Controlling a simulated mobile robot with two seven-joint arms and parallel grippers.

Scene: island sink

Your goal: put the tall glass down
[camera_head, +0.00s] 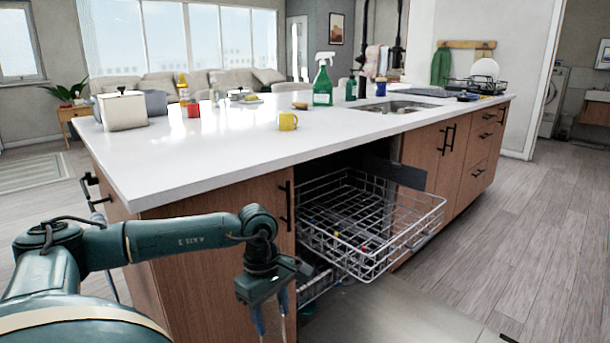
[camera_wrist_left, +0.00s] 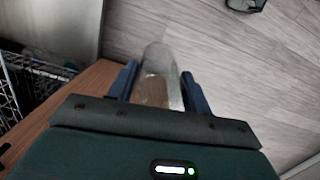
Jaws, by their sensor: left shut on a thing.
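My left gripper (camera_head: 270,328) hangs low in front of the island's wooden cabinet, left of the pulled-out dishwasher rack (camera_head: 395,262), fingers pointing down. In the left wrist view my left gripper (camera_wrist_left: 160,88) is shut on the tall glass (camera_wrist_left: 158,62), a clear see-through tumbler between the two blue fingers. The glass is in the air over the floor. In the head view the glass can hardly be made out at the lower picture edge. My right gripper is not in view.
The white island top (camera_head: 215,160) has clear room at its front left. The sink (camera_head: 392,106) is toward the right. A lower rack (camera_head: 318,284) shows under the upper one.

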